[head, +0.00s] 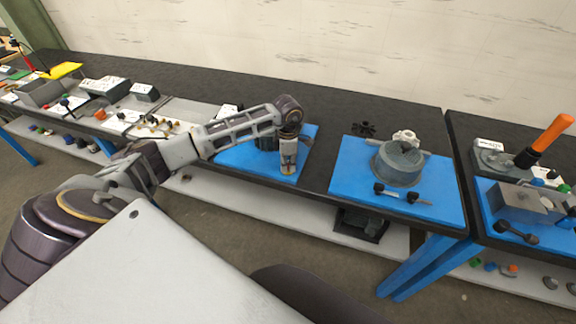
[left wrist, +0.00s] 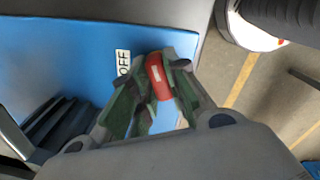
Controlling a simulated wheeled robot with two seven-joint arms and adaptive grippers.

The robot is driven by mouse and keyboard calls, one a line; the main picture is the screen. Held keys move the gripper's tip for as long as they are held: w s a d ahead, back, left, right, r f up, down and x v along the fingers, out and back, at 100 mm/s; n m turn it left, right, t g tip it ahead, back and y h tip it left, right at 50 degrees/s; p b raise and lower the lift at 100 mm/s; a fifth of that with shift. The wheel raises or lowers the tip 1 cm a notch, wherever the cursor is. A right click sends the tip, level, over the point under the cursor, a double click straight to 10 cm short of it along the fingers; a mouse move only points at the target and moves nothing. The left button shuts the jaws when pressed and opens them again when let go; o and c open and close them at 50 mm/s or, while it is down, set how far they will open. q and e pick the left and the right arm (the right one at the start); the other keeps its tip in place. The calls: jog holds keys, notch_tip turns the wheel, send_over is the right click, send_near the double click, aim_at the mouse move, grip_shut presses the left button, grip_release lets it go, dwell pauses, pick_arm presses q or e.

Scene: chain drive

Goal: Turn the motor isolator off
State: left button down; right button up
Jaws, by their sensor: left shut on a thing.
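The motor isolator's red handle (left wrist: 157,76) shows in the left wrist view, between the fingers of my left gripper (left wrist: 155,92). The gripper is shut on it. A white OFF label (left wrist: 123,63) lies on the blue board (left wrist: 60,45) just left of the handle. In the head view my left gripper (head: 288,168) points down over the blue board (head: 237,160) on the bench and hides the isolator. The isolator's body and any ON label are hidden. My right gripper is not in view.
A dark ribbed part (left wrist: 62,130) is close beside the gripper. To the right, a blue board (head: 350,180) bears a grey round housing (head: 399,164). Further right is an orange-handled lever tool (head: 553,133). Several items stand on the bench at the left. The back of the bench is clear.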

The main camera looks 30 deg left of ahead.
aim_at(288, 164)
pick_arm(q)
jog(key=n+b, duration=0.1)
jog(key=n, duration=0.4)
jog(key=n+b, duration=0.1)
jog(key=n, duration=0.2)
jog(key=shift+n, duration=0.3)
jog(key=shift+n+b, duration=0.3)
jog(key=shift+n, duration=1.9)
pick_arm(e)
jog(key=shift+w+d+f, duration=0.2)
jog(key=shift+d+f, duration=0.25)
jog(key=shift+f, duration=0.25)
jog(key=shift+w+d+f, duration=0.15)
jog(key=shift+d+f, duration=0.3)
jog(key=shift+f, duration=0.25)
pick_arm(q)
jog(key=c, duration=1.4)
grip_release()
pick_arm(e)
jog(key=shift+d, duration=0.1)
pick_arm(q)
jog(key=shift+r, duration=0.1)
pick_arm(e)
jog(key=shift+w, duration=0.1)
pick_arm(q)
jog(key=shift+r, duration=5.95)
